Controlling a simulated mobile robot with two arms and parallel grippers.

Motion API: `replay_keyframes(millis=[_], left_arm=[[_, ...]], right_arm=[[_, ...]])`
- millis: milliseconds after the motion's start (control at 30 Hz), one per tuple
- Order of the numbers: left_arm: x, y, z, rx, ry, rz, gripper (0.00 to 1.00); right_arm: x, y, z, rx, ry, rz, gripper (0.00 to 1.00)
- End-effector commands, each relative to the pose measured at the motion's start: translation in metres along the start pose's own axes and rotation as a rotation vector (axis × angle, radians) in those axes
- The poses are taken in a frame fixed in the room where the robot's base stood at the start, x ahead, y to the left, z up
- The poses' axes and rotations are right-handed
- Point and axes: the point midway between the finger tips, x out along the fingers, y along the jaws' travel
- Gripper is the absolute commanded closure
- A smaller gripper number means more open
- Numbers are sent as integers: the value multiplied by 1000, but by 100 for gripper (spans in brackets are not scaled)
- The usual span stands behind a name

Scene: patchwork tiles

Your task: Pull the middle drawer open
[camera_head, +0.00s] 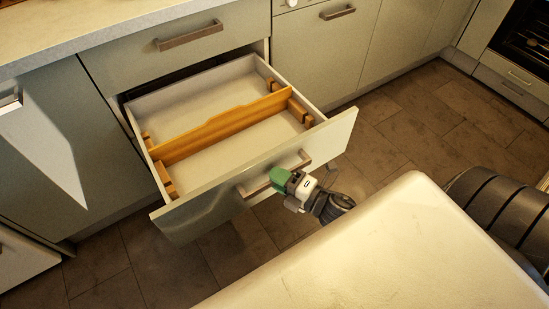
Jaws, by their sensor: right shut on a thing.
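The middle drawer (200,195) stands pulled well out of the cabinet, below a closed upper drawer (125,58). Its white inside shows, with a wooden divider (215,132) across it and small wooden blocks at the sides. The drawer's bar handle (252,188) runs along the front panel. My right gripper (284,178), green and white at its end, is at the handle's middle and shut on it; its fingertips are partly hidden. My left gripper is not in view.
A closed cabinet door (60,150) is left of the drawer. More closed cabinet fronts (320,55) stand to the right, with an oven (525,40) at the far right. The tiled floor (420,115) is clear right of the drawer. A countertop (70,25) runs above.

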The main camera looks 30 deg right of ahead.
Motion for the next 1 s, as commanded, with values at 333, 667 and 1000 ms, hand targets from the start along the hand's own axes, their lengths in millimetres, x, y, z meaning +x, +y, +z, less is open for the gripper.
replay_keyframes(millis=[333,667,1000], left_arm=[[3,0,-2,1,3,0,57],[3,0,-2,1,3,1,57],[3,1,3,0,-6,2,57]], right_arm=[[-6,0,-2,-1,1,0,100],[-6,0,-2,-1,0,0,74],[-6,0,-2,-1,0,0,51]])
